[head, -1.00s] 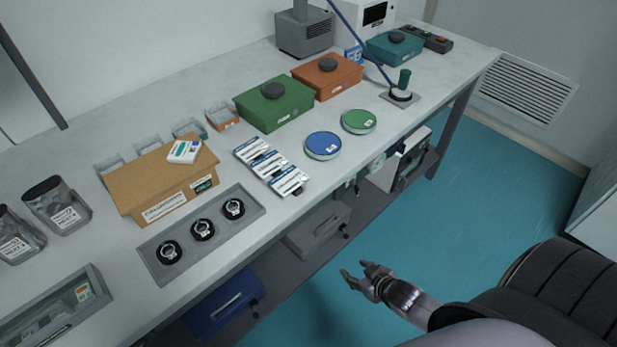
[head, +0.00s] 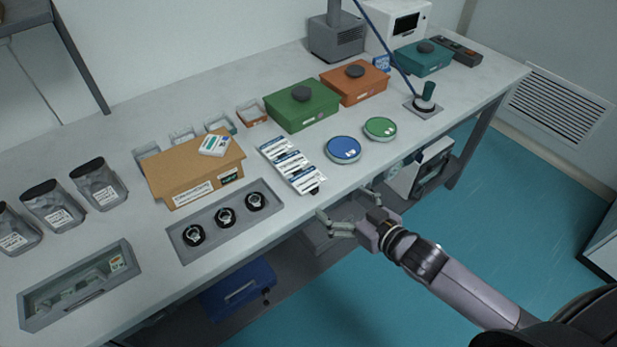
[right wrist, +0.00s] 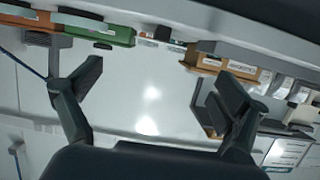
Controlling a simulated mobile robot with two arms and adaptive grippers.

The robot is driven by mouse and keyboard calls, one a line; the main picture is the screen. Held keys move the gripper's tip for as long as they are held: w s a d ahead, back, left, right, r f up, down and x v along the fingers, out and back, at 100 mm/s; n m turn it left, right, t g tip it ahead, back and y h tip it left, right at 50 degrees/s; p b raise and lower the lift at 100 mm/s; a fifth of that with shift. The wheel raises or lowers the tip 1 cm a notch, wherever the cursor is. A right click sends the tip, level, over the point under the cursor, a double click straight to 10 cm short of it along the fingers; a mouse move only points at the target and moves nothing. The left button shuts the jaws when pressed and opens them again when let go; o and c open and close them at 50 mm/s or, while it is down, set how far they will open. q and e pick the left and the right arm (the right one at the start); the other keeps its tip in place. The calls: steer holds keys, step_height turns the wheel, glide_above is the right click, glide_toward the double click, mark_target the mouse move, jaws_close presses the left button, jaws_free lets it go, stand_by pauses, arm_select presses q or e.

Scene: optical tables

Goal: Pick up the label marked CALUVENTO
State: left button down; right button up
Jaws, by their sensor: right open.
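A row of white and blue printed labels (head: 291,164) lies on the table, right of the cardboard box; their print is too small to read, so I cannot tell which one says CALUVENTO. The cardboard box (head: 165,183) has a white label (head: 193,193) on its front, also not clearly readable. My right gripper (head: 347,204) is open and empty, just off the table's front edge, in front of the labels and apart from them. In the right wrist view its two fingers (right wrist: 158,92) are spread with nothing between them. My left gripper is not in view.
A grey tray with black round parts (head: 225,217) lies left of the labels. A blue round dish (head: 342,150) and a green one (head: 380,128) are to their right. Green (head: 303,111) and orange (head: 354,88) boxes stand behind. Grey pouches (head: 98,184) stand at left.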

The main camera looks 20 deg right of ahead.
glide_toward(308, 180)
steer(key=x, duration=0.2)
steer(key=shift+w+f+p, duration=0.25)
steer(key=shift+w+p, duration=0.05)
steer(key=shift+p, duration=0.1)
steer(key=shift+w+a, duration=0.2)
steer(key=shift+w, duration=0.25)
steer(key=p+x, duration=0.1)
steer(key=x, duration=0.2)
steer(key=shift+w+a, duration=0.1)
steer(key=shift+w, duration=0.15)
steer(key=shift+w+a+f, duration=0.15)
steer(key=shift+w, duration=0.25)
steer(key=shift+c, duration=0.4)
steer(key=c, duration=0.8)
